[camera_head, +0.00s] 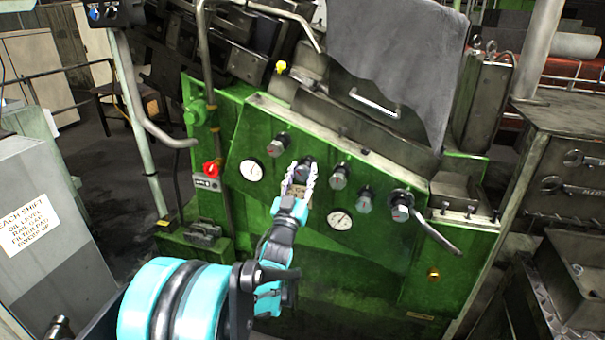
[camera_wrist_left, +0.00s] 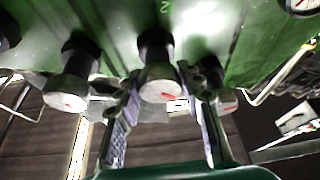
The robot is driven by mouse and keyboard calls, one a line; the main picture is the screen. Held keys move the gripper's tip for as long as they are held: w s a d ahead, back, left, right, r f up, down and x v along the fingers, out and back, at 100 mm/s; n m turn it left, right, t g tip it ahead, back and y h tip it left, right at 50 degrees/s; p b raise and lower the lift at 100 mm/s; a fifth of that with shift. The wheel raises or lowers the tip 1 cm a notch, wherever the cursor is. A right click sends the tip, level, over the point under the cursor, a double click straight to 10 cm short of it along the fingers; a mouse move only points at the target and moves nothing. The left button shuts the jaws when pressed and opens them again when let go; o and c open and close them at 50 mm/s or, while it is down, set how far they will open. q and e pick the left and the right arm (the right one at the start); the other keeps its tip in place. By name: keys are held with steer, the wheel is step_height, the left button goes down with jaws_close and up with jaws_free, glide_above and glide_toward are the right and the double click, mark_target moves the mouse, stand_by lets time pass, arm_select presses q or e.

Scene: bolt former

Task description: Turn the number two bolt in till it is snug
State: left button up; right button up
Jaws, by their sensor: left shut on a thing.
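The number two bolt (camera_wrist_left: 160,84) is in the middle of the left wrist view, with a dark shank and a pale round head bearing a red mark. A "2" is marked on the green panel above it. My left gripper (camera_wrist_left: 170,92) has one finger on each side of the bolt head and is shut on it. In the head view my left gripper (camera_head: 299,184) reaches up to the panel at this bolt (camera_head: 305,165), which it partly covers. How deep the bolt sits cannot be told. My right gripper is not in view.
Similar bolts stand close by on the green panel (camera_head: 310,235): one upper left (camera_head: 282,140) and one to the right (camera_head: 339,177). A lever handle (camera_head: 437,236) sticks out farther right. Two gauges (camera_head: 251,171) are set in the panel. A grey cabinet (camera_head: 50,215) stands at left.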

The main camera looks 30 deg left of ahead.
arm_select(q)
steer(key=shift+m+h, duration=0.4)
steer(key=shift+m, duration=0.2)
steer(key=m+h, duration=0.1)
steer(key=m, duration=0.1)
steer(key=m+h, duration=0.1)
steer(key=m, duration=0.2)
steer(key=shift+m+h, duration=0.3)
steer(key=m+h, duration=0.1)
steer(key=m, duration=0.2)
steer(key=m+h+p, duration=0.1)
steer(key=m+h, duration=0.1)
steer(key=m, duration=0.1)
steer(key=shift+m, duration=0.3)
steer(key=shift+d+g+p, duration=0.1)
steer(key=shift+g+p, duration=0.2)
steer(key=o, duration=1.2)
steer(key=shift+c, duration=0.2)
steer(key=v, duration=1.2)
